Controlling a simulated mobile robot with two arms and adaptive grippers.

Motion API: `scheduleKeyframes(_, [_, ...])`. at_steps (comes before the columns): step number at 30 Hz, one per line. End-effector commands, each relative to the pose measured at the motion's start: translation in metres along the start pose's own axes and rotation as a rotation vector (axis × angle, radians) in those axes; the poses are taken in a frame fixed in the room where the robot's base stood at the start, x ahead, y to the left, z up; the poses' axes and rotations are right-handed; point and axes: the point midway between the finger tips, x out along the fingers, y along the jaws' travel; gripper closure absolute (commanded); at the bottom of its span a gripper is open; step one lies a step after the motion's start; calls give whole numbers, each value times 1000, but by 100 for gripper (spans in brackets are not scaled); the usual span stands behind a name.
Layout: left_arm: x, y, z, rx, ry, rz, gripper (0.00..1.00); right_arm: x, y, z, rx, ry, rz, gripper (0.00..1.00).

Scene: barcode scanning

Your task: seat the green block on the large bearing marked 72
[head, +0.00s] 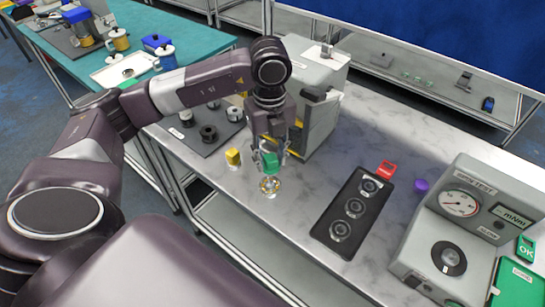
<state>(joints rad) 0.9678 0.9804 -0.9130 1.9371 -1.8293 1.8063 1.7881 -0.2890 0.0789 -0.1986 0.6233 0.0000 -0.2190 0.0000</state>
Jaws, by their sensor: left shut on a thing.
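The green block (270,160) is between the fingers of my left gripper (268,155), which is shut on it and points down over the bench. The gap between block and bearing, if any, is hard to judge. A black tray (324,228) to the right holds three round metal bearings (354,208) in a row. The marking 72 cannot be read on any bearing. My right gripper is not in view.
A yellow block (233,157) stands left of the gripper. A grey machine (318,120) stands close behind it. A red block (387,169) and purple cylinder (421,186) are beyond the tray. A gauge tester (462,215) stands at right. Bench front-left of the tray is clear.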

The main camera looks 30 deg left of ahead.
Motion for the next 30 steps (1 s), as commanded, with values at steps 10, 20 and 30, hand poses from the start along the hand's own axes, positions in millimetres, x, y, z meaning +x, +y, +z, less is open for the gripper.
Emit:
scheduleKeyframes(10, [29, 0, 0, 1, 0, 1, 97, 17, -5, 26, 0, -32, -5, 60])
scheduleKeyframes(20, [50, 0, 0, 2, -1, 0, 97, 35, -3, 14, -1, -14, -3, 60])
scheduleKeyframes(30, [49, 0, 0, 2, 0, 0, 97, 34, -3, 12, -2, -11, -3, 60])
